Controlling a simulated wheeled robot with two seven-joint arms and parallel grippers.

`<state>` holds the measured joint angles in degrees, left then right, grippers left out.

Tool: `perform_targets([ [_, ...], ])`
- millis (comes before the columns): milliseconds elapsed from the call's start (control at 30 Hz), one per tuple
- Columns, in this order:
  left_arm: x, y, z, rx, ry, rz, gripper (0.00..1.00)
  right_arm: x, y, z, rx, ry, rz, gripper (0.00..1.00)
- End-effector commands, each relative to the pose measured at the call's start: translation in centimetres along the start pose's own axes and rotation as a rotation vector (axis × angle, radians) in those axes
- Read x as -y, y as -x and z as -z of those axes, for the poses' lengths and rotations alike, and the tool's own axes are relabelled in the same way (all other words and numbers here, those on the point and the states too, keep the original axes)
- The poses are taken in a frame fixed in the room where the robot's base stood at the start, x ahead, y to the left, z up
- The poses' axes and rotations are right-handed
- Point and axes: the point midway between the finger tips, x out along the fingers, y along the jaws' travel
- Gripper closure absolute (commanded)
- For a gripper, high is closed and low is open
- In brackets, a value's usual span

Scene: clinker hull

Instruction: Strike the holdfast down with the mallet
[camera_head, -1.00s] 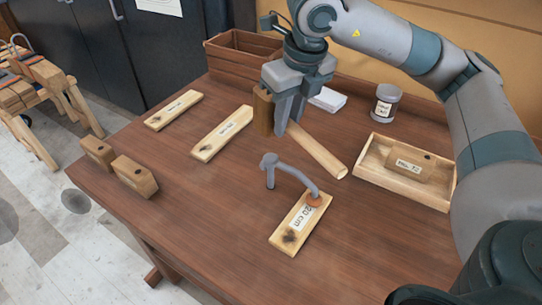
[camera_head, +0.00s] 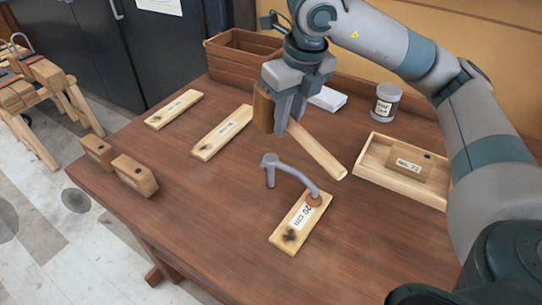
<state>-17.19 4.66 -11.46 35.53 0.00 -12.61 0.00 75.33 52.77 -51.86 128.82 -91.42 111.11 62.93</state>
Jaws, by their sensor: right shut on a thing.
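The holdfast (camera_head: 304,178) is a grey hooked metal bar. Its shank end meets an orange-brown ring at the top of the pale board marked 20 cm (camera_head: 291,230), and its bent arm reaches left to a pad end over the bench. The mallet (camera_head: 318,152) has a pale wooden handle and a brown head (camera_head: 263,108). My right gripper (camera_head: 287,118) is shut on the mallet and holds it behind the holdfast, apart from it. The gripper fingers hide part of the mallet. My left gripper is not in view.
The brown workbench (camera_head: 215,205) is clear at front left. Two pale boards (camera_head: 222,133) lie at the left, with small wooden blocks (camera_head: 134,175) near the left edge.

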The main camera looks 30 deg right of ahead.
Motion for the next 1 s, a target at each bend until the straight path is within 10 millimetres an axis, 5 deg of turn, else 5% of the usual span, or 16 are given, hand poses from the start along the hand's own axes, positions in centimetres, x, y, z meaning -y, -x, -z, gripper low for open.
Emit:
perform_targets([
  [933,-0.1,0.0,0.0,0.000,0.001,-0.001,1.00,0.2,-1.6,-0.1,-0.127,0.002,-0.002,1.00],
  [1000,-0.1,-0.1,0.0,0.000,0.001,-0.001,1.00,0.2,-3.1,0.4,-0.133,0.002,-0.002,1.00],
])
